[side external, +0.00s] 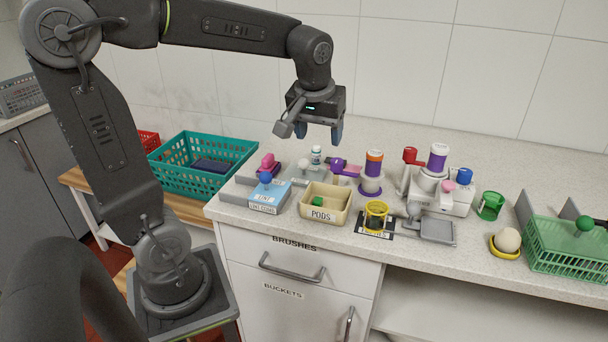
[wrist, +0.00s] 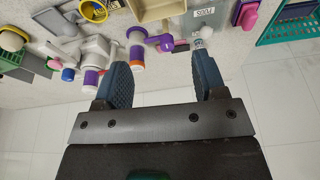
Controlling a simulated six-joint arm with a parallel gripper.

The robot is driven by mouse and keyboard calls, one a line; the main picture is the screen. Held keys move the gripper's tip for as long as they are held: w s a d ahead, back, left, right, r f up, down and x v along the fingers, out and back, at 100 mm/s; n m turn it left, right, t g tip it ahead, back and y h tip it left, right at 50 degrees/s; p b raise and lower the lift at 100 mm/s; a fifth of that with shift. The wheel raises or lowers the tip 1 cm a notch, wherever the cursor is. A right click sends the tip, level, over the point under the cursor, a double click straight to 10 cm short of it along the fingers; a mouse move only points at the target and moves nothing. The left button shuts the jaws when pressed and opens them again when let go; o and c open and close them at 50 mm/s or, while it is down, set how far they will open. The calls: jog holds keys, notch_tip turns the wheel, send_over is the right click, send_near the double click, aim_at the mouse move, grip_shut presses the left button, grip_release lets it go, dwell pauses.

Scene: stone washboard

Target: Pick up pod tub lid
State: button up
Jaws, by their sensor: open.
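A grey panel with a PODS label, likely the pod tub lid (wrist: 196,22), lies at the top of the wrist view, beside the beige tub (wrist: 150,8). In the side view, the tub (side external: 325,204) stands near the counter's front edge, marked PODS, with a small green thing inside. A grey flat piece with a pale knob (side external: 304,165) behind it may be the lid, but it is partly hidden. My gripper (side external: 319,131) is open and empty, pointing down above the back of the counter. Its blue fingers (wrist: 160,65) are spread apart in the wrist view.
A small white bottle (side external: 316,155) and purple-orange stands (side external: 372,172) crowd the area behind the tub. A blue lint box (side external: 269,196) and pink brush (side external: 268,163) are left. A teal basket (side external: 200,163) stands further left. The tiled wall is close behind.

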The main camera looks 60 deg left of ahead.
jog(key=w+a+f+n+g, duration=0.2)
jog(key=w+a+n, duration=0.25)
jog(key=a, duration=0.25)
jog(key=n+g, duration=0.2)
jog(key=n, duration=0.2)
send_near(305, 160)
jog(key=shift+y, duration=0.4)
jog(key=x, duration=1.1)
jog(key=shift+d+f, duration=0.2)
jog(key=shift+f, duration=0.15)
jog(key=shift+c, duration=0.5)
jog(key=c, duration=0.9)
